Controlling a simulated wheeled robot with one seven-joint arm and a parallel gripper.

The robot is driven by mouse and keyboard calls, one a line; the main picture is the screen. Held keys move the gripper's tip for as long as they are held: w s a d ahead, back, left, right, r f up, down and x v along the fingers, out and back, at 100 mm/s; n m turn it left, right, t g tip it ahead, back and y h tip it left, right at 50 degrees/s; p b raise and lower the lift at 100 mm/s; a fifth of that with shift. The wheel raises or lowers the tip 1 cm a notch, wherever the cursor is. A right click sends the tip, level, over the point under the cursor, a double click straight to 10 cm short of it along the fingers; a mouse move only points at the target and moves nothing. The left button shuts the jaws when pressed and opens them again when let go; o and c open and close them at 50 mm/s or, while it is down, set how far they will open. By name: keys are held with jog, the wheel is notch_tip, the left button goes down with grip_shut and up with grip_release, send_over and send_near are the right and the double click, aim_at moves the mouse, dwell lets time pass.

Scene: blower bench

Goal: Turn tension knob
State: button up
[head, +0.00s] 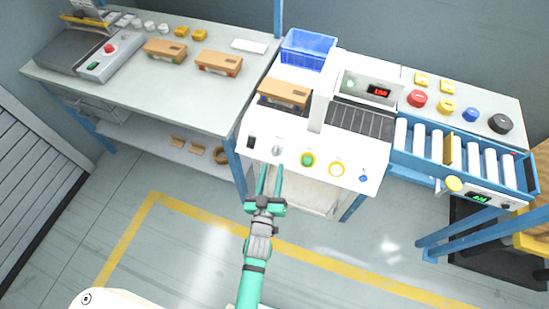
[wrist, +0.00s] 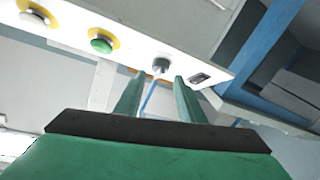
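A small grey knob (head: 276,150) sits on the front panel of the white machine (head: 262,128), between a dark switch (head: 251,142) and a green button with a yellow ring (head: 307,159). No label on it can be read. In the wrist view the knob (wrist: 161,64) appears between and just beyond the two green fingertips. My gripper (head: 270,168) is open and empty, just in front of the panel, pointing at the knob. It also shows in the wrist view (wrist: 159,80). Neither finger visibly touches the knob.
A white button with a yellow ring (head: 336,169) and a small blue knob (head: 363,177) are farther right. A roller conveyor (head: 437,147) stands right of the machine. A box (head: 284,94) and blue bin (head: 308,50) are behind the panel. The floor in front is free.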

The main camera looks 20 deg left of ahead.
aim_at(274, 159)
jog(key=shift+w+a, duration=0.25)
jog(key=shift+w, duration=1.1)
jog(key=shift+w+a, duration=0.2)
jog(key=shift+w, duration=1.15)
jog(key=c, duration=0.8)
